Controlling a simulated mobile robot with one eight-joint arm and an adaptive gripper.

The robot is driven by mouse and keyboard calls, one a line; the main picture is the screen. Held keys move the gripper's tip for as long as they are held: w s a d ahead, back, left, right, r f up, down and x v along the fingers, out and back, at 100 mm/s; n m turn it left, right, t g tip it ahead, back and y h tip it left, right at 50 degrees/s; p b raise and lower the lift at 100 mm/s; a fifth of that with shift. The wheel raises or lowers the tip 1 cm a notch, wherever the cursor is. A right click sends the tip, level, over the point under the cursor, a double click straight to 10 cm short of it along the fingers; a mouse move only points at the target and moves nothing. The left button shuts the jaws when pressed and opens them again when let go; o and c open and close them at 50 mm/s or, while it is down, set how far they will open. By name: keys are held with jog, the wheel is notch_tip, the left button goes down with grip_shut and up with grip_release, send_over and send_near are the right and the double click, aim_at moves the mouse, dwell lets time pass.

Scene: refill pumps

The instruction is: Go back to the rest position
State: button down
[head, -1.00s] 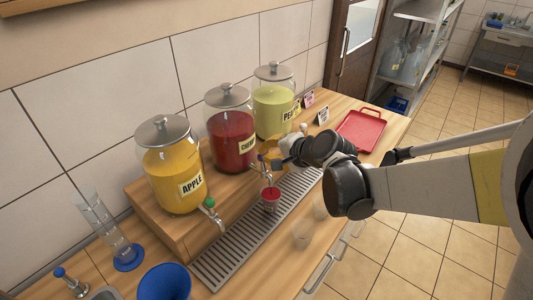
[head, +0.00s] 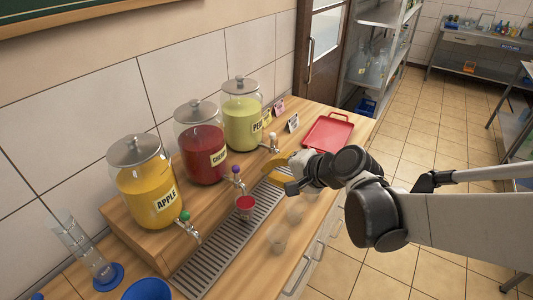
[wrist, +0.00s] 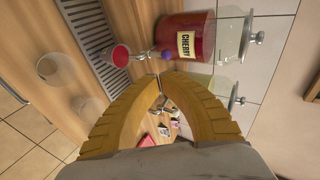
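My gripper (head: 272,177) hangs in the air over the right part of the drip grate, to the right of the cherry dispenser. In the wrist view its two yellow fingers (wrist: 160,76) meet at the tips with nothing held between them. The cherry dispenser (head: 201,150) is a glass jar of red juice with a purple-topped tap. A cup with red juice (head: 245,207) stands on the drip grate (head: 212,262) under that tap, apart from my fingers. It also shows in the wrist view (wrist: 121,56).
The apple dispenser (head: 148,186) and the pear dispenser (head: 242,115) flank the cherry one on the wooden step. Empty clear cups (head: 278,238) stand near the counter's front edge. A red tray (head: 328,133) lies at the right end. The floor beyond is open.

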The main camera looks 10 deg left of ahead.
jog(key=shift+d, duration=0.15)
jog(key=s+d+f+n+h+b, duration=0.1)
jog(key=s+d+f+h+b, duration=0.2)
jog(key=d, duration=0.6)
jog(key=s+d+f+n+h+b, duration=0.2)
jog(key=s+d+f+h+b, duration=0.1)
jog(key=s+d, duration=0.5)
jog(key=s+d+f+n+t+h+b, duration=0.1)
jog(key=s+d+f+n+h+b, duration=0.1)
jog(key=d, duration=0.8)
jog(key=s+f+h+b, duration=0.1)
jog(key=s+b, duration=0.1)
jog(key=s, duration=0.1)
jog(key=shift+s+d, duration=0.15)
jog(key=shift+d, duration=0.2)
